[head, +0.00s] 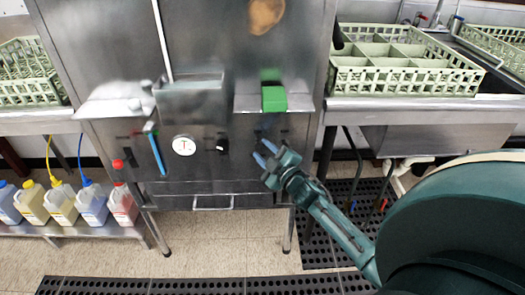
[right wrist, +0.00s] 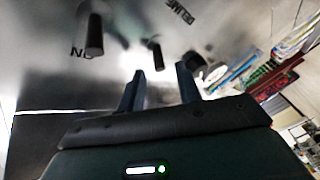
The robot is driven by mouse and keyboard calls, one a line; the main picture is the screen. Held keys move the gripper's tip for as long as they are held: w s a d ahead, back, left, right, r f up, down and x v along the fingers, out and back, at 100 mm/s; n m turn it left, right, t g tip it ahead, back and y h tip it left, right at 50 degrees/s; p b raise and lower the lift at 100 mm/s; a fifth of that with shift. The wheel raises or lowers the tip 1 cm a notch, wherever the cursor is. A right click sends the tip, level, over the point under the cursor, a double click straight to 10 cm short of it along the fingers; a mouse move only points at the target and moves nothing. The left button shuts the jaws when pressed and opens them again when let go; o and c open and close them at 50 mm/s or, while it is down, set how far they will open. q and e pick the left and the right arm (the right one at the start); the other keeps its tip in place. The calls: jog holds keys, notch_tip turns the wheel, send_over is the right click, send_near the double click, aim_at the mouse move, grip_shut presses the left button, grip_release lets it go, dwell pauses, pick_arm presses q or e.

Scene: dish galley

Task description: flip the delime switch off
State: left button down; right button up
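The steel dish machine's front panel (head: 205,165) faces me in the head view. The word DELIME (right wrist: 178,12) is printed on it in the right wrist view. A small dark switch lever (right wrist: 157,54) near that word stands just beyond the fingertips, roughly in line with the gap between them. My right gripper (head: 265,153) is in front of the panel's right part; in the right wrist view it (right wrist: 160,72) is open and empty. I cannot tell whether a finger touches the lever, nor which way it is set. My left gripper is not in view.
A larger black handle (right wrist: 94,35) and a dark round knob (right wrist: 194,61) flank the lever. A round dial (head: 184,145) and black rocker (head: 222,144) are left of the gripper. A green block (head: 274,99) sits above. Green racks (head: 400,75) stand on the right counter.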

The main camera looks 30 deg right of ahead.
jog(key=shift+w, duration=0.55)
grip_shut()
